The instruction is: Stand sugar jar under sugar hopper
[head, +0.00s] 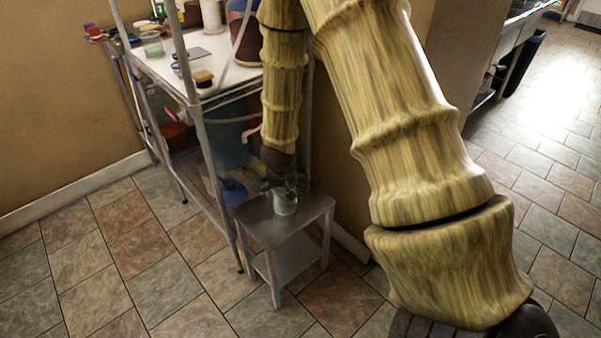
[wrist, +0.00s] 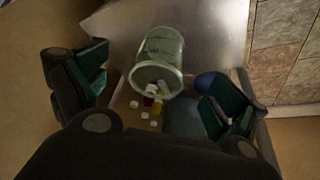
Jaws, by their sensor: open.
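A greenish glass jar, seemingly the sugar jar (head: 285,204), stands on the small grey metal table (head: 252,217). I cannot make out a sugar hopper for sure.
A wire shelf unit (head: 205,150) stands close on the left, with a white top (head: 222,73) holding several items. A blue container (head: 233,192) sits low beside the small table. Several small pale pieces (wrist: 144,115) show below the jar. Tiled floor (head: 130,260) is clear in front.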

